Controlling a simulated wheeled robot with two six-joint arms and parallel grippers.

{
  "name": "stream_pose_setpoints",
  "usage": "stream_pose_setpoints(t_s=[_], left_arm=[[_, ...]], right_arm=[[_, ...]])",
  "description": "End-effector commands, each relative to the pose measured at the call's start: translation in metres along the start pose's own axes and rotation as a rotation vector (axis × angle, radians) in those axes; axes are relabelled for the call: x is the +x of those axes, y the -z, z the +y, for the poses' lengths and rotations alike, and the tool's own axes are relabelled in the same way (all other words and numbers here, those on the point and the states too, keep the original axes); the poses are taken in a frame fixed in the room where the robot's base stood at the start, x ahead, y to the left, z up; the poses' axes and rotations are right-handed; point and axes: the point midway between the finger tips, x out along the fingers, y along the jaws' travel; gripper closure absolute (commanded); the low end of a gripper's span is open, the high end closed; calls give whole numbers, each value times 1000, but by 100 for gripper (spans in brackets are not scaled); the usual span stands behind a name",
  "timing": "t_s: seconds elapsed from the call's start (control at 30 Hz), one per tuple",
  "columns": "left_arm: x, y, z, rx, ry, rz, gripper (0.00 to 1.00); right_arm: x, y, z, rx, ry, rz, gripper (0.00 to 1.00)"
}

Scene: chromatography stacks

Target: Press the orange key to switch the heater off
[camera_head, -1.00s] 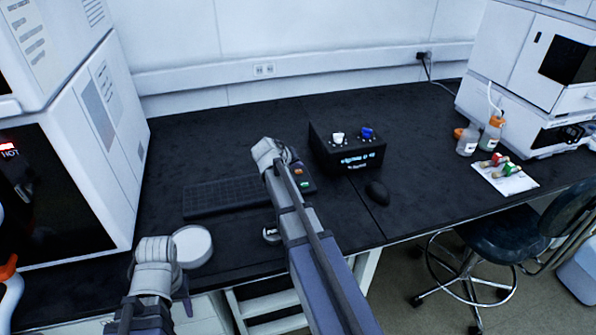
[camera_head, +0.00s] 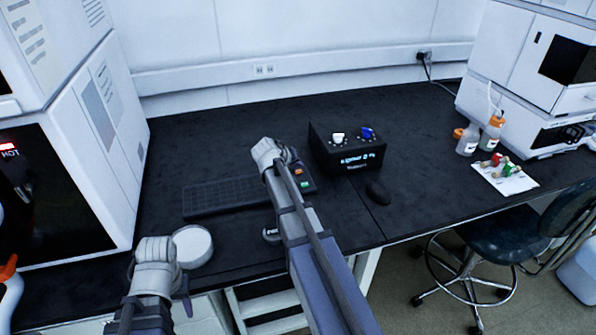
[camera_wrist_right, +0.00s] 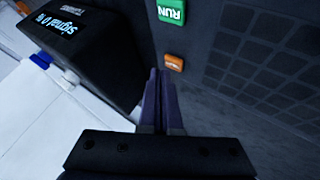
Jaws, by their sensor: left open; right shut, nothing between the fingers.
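The orange key (camera_head: 298,172) is on a dark keypad right of the keyboard, behind a green key (camera_head: 305,184). I cannot tell whether the tips touch the orange key. My right gripper (camera_head: 289,154) is shut and empty, mostly hidden by its own arm in the head view. My left gripper (camera_head: 187,303) is open at the front edge, low left. A red HOT sign (camera_head: 8,147) is lit on the left instrument.
A black box (camera_head: 349,165) with a white and a blue knob and a lit display stands right of the keypad. A keyboard (camera_head: 222,196), a mouse (camera_head: 377,192) and a round white dish (camera_head: 192,246) are on the bench. The bench behind the keyboard is clear.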

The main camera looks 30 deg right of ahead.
Motion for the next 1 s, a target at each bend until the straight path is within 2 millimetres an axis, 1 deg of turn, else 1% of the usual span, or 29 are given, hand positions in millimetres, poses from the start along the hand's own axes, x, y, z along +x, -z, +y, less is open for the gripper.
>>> stream_pose_setpoints(t_s=[0.17, 0.47, 1.0], left_arm=[[0, 0, 0, 0, 0, 0, 50], [10, 1, 1, 0, 0, 0, 50], [10, 1, 1, 0, 0, 0, 50]], right_arm=[[0, 0, 0, 0, 0, 0, 100], [7, -5, -5, 0, 0, 0, 100], [7, -5, -5, 0, 0, 0, 100]])
